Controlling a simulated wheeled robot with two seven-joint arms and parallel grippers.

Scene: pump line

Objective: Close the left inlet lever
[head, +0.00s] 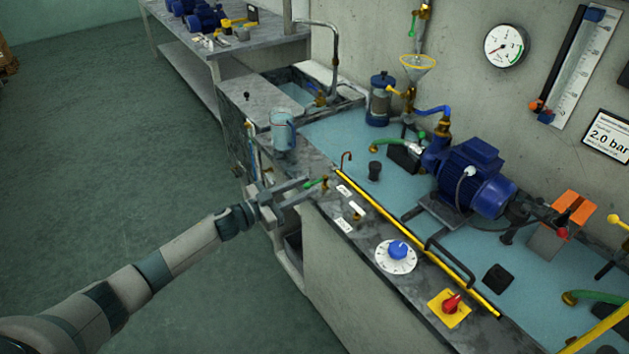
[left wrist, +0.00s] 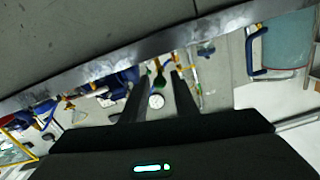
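A small lever with a green handle (head: 314,184) and a brass body sits at the left front edge of the bench, by a white label. My left gripper (head: 308,188) is at this lever, with its two fingers apart and the green handle near their tips. In the left wrist view my left gripper (left wrist: 159,86) shows both dark fingers spread, with a green handle (left wrist: 159,80) seen between their tips. I cannot tell whether a finger touches it. My right gripper is in neither view.
A blue-grey jug (head: 283,132) stands just behind the gripper. A yellow rail (head: 400,235) runs along the bench front. A blue knob (head: 397,250), a red switch (head: 451,304) and a blue pump (head: 478,178) lie to the right. The floor at left is clear.

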